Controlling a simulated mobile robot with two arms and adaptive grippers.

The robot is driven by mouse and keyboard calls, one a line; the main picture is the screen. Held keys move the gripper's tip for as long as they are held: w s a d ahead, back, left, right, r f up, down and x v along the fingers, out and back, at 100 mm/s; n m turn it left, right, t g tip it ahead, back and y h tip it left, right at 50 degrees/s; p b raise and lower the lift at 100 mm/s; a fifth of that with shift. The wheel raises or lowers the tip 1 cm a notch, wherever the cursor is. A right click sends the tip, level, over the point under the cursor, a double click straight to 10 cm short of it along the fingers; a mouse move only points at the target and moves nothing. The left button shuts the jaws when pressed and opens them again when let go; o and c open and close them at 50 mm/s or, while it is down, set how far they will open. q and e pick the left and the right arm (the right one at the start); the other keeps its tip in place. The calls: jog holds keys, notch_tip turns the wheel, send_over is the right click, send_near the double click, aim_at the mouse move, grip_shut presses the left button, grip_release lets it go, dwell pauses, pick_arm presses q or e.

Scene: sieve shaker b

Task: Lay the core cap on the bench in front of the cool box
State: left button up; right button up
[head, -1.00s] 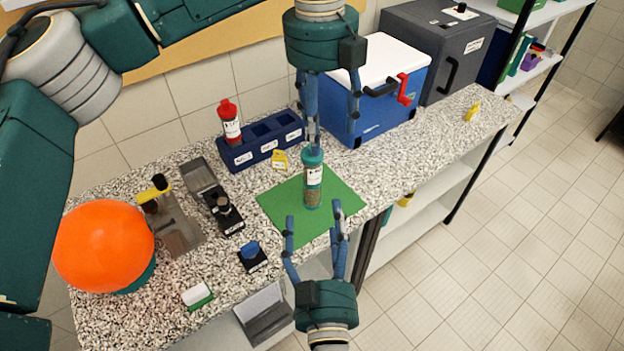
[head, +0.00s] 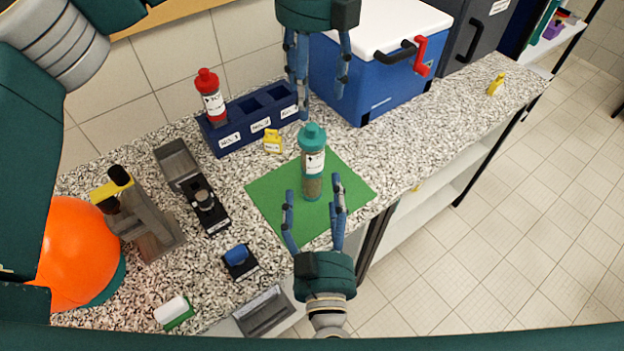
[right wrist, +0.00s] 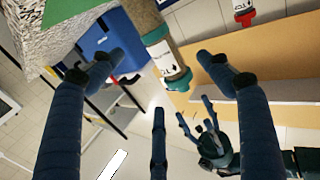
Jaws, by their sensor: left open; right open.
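The core cap (head: 313,136) is teal with a small knob. It sits on top of an upright clear core tube (head: 312,187) with a white label and brown filling, on a green mat (head: 265,198). The tube also shows in the right wrist view (right wrist: 158,48), beyond my right fingertips. My left gripper (head: 320,98) is open and empty, just above and behind the cap. My right gripper (head: 313,188) is open, its fingers low around the tube's near side; contact cannot be told. The blue cool box (head: 370,88) with white lid stands behind, to the right.
A navy rack (head: 232,138) holding a red-capped bottle (head: 210,98) stands behind left. A yellow tag (head: 272,142) is beside the mat. Dark devices and an orange ball (head: 75,250) fill the left. Bench in front of the cool box (head: 415,140) is clear.

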aim_at(318, 168)
pick_arm(q)
jog(key=shift+w+f, duration=0.25)
jog(key=shift+f, duration=0.35)
jog(key=shift+w, duration=0.1)
jog(key=shift+r, duration=0.1)
pick_arm(e)
jog(key=w, duration=0.6)
jog(key=w+f, duration=0.1)
jog(key=w, duration=0.3)
jog(key=shift+a, duration=0.2)
pick_arm(q)
jog(key=shift+s, duration=0.3)
pick_arm(e)
jog(key=shift+w+r, duration=0.1)
jog(key=shift+w, duration=0.4)
